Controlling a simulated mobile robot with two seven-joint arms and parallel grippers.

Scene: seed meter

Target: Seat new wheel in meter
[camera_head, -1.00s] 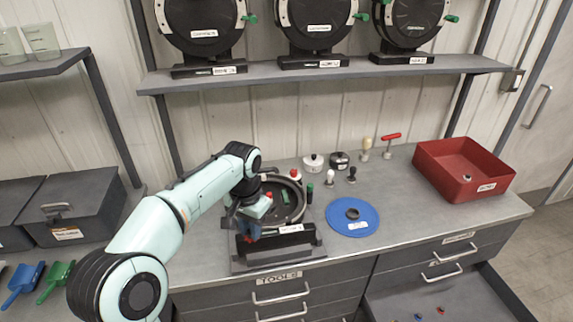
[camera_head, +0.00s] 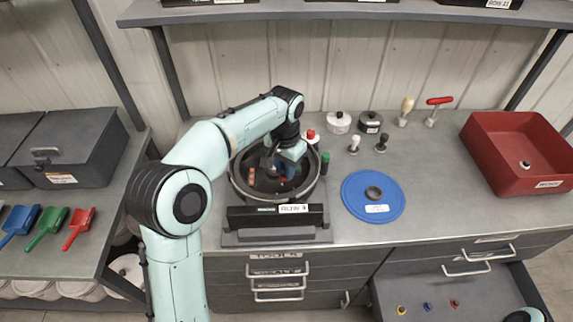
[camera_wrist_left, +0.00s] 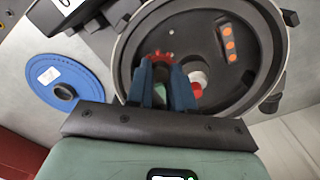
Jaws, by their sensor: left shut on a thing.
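The open seed meter housing (camera_head: 236,185), a dark round bowl on a stand labelled ROW 4, sits on the bench. It also fills the upper right of the left wrist view (camera_wrist_left: 126,40). My left gripper (camera_head: 283,176) reaches down into the bowl. In the left wrist view its blue fingers (camera_wrist_left: 167,82) are shut on a small red toothed piece (camera_wrist_left: 158,56), mostly hidden between them. I cannot tell whether that piece touches the bowl's floor. A flat blue disc (camera_head: 352,201) with a dark hub (camera_head: 374,192) lies right of the housing.
A red bin (camera_head: 505,165) stands at the right. White and black pots (camera_head: 340,123) and small handled tools (camera_head: 353,145) stand behind the disc. An open drawer (camera_head: 440,290) holds small coloured rings. Coloured scoops (camera_head: 48,228) lie at the left. Clear bench lies between disc and bin.

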